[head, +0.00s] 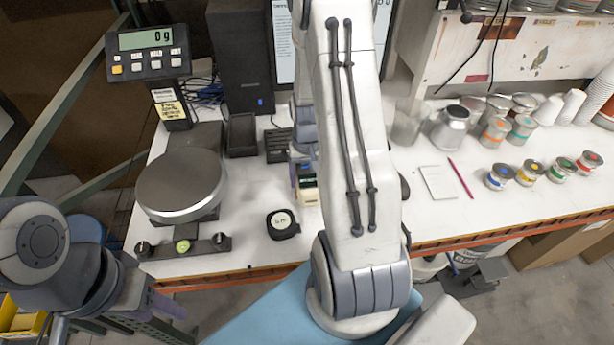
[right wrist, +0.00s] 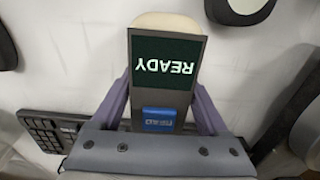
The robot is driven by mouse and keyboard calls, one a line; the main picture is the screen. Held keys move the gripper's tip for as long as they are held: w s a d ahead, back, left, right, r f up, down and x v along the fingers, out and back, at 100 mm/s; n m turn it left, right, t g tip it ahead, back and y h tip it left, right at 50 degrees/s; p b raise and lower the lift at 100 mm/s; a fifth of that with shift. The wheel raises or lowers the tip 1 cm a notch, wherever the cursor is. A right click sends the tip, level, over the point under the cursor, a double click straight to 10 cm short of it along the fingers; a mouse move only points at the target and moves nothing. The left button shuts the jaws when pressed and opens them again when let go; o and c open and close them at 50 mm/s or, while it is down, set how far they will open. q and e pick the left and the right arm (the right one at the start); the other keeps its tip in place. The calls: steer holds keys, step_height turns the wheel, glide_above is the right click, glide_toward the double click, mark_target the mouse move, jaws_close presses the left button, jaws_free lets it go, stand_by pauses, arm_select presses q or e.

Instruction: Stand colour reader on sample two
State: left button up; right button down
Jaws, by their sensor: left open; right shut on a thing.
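The colour reader (right wrist: 166,62) is a dark hand-held device with a green READY screen, a blue label and a cream end. It fills the middle of the right wrist view. My right gripper (right wrist: 165,100) is shut on it, one purple finger on each side. In the head view the reader (head: 308,190) shows just left of my right arm, over the white bench; I cannot tell whether it touches the bench. My left gripper (head: 165,312) is open and empty at the lower left, off the bench. I cannot tell which item is sample two.
A round scale (head: 182,182) stands at left. At right are a white card (head: 438,182), a pink pencil (head: 461,179) and several small colour-topped pots (head: 499,177). A keypad (right wrist: 48,130) lies left in the right wrist view.

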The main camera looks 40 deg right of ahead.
jaws_free()
steer(key=shift+f, duration=0.1)
step_height(320, 180, up, 12)
steer(key=shift+r+b, duration=0.15)
steer(key=shift+b, duration=0.85)
steer(key=s+a+r+n, duration=0.2)
steer(key=a+n, duration=0.2)
steer(key=a, duration=0.7)
steer(key=s+a+r+n, duration=0.2)
steer(key=a+n, duration=0.1)
steer(key=a, duration=0.8)
steer(key=s+a+n+y, duration=0.1)
steer(key=s+a+n, duration=0.5)
steer(key=s+a, duration=0.3)
steer(key=s, duration=0.3)
steer(key=shift+s+n, duration=0.15)
steer(key=shift+n, duration=0.15)
